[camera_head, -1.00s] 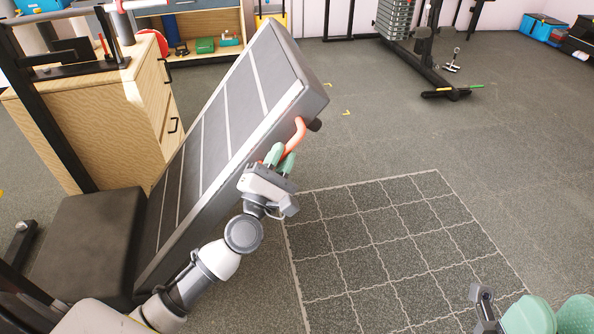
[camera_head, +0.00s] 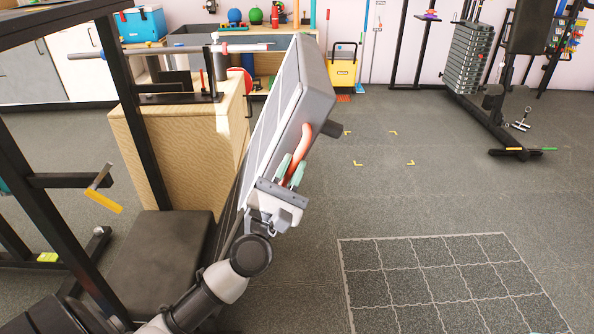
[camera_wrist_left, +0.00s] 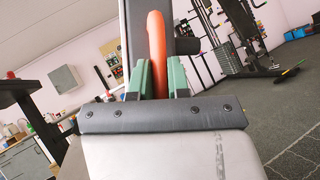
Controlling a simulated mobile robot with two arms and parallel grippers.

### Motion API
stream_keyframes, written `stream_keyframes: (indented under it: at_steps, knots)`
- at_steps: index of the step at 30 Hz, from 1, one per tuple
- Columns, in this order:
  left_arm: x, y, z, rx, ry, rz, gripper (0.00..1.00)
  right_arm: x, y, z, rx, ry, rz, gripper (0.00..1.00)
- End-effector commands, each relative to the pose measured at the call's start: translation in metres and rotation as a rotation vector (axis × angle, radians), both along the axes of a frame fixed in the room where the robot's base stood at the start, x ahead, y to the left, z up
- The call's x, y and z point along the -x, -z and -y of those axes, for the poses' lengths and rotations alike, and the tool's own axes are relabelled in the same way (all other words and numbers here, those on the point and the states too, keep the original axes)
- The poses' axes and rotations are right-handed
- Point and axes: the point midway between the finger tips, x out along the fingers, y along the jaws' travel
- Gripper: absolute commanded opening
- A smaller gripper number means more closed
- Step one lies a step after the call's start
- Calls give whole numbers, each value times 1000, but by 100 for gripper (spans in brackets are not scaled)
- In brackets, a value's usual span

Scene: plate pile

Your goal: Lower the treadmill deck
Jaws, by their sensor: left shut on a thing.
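The treadmill deck (camera_head: 318,84) is tilted up steeply, its grey end towards the upper right and its striped belt facing left. A red curved handle (camera_head: 301,150) sits on its end face, beside a dark knob (camera_head: 331,129). My left gripper (camera_head: 290,173) is shut on the red handle, its green fingers on either side of it. In the left wrist view the red handle (camera_wrist_left: 156,50) rises between the green fingers (camera_wrist_left: 160,80). My right gripper is not in view.
A wooden cabinet (camera_head: 185,140) stands close behind the deck on the left. A black rack frame (camera_head: 50,200) is at the far left. A weight machine (camera_head: 472,62) stands at the back right. The floor to the right, with a grid mat (camera_head: 430,290), is clear.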

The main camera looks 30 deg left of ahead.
Motion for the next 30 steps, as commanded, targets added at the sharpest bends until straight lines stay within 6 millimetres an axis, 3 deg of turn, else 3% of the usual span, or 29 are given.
stream_keyframes:
  at_steps: [10,11,15,30]
  knots:
    - [0,3,0,2,1,-7,0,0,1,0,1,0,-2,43]
    - [0,3,0,2,1,-7,22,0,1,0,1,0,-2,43]
    - [0,2,0,2,1,-5,42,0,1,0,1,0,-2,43]
    - [1,1,0,2,-1,0,42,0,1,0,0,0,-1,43]
